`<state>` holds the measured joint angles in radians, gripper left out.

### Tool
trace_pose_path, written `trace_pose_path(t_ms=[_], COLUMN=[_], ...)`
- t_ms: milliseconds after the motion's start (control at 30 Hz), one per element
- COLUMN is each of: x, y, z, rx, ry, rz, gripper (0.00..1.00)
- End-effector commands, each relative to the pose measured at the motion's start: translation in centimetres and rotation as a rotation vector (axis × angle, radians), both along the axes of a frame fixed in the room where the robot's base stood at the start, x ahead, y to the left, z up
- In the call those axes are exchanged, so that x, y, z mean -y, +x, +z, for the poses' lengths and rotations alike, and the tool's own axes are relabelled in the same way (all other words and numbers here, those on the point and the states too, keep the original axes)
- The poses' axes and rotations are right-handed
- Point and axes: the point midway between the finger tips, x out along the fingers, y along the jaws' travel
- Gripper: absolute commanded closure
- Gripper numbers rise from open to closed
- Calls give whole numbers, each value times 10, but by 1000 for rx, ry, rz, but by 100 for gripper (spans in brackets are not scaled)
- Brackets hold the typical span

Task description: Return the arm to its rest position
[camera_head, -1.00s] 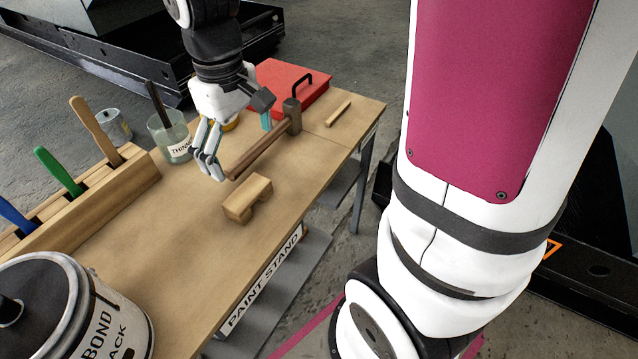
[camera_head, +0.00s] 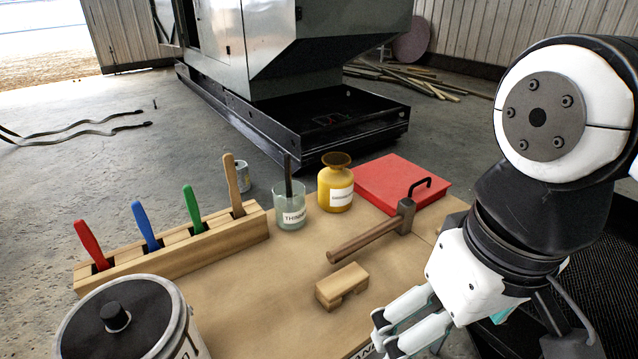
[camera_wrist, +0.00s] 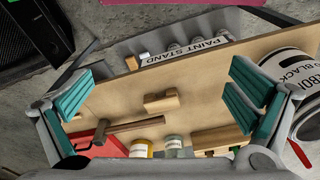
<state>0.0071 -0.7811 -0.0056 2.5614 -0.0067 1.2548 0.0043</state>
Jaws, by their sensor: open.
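My gripper (camera_head: 388,331) is at the lower right of the head view, in front of the paint stand's near edge. In the wrist view my gripper (camera_wrist: 160,100) has its teal-padded fingers wide apart, with nothing held between them. The wooden bench top (camera_head: 240,290) shows below and between the fingers in the wrist view (camera_wrist: 200,75). My arm comes down from the right side of the head view.
On the bench are a wooden block (camera_head: 342,285), a hammer (camera_head: 370,238), a red case (camera_head: 395,185), a yellow bottle (camera_head: 336,190), a glass jar (camera_head: 290,208), a rack (camera_head: 180,248) of several coloured handles and a large can (camera_head: 135,325). Floor lies beyond.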

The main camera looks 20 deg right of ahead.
Motion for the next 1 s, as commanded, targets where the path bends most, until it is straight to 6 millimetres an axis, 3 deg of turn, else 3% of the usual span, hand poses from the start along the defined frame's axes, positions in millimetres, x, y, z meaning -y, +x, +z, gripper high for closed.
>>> trace_pose_path(t_ms=[500, 833, 1000], x=[0, 0, 0], y=[0, 3, 3], z=[3, 57, 98], rx=[2, 78, 138], ry=[0, -3, -4], rz=[1, 5, 8], gripper=[0, 0, 0])
